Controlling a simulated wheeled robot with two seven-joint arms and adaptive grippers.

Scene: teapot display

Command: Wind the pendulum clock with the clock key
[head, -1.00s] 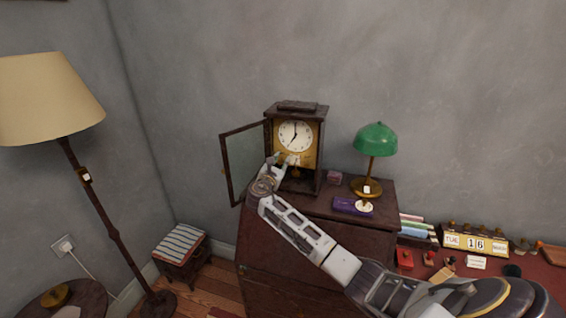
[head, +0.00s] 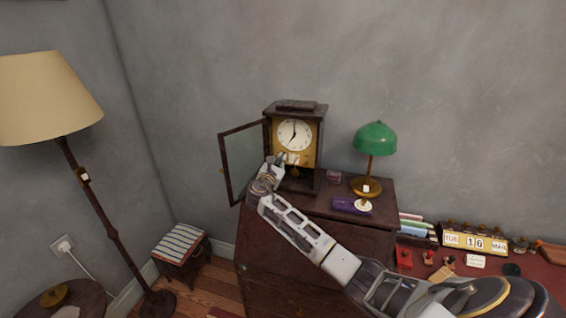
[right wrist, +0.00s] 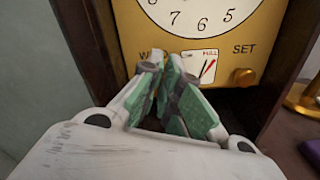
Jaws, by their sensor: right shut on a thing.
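The pendulum clock (head: 295,135) stands upright on a dark cabinet, its glass door (head: 245,160) swung open to the left. My right gripper (head: 281,160) is in front of the lower part of its gold face plate. In the right wrist view my right gripper (right wrist: 168,68) has its green-padded fingers closed at the plate, between the partly covered "W…" label and a small gauge (right wrist: 200,67) marked FULL. A sliver of brass, apparently the clock key, shows between the fingers; the rest is hidden. A brass knob (right wrist: 244,77) sits under SET. My left gripper is not in view.
The open door stands close to the left of my gripper. A floor lamp (head: 45,100) is far left.

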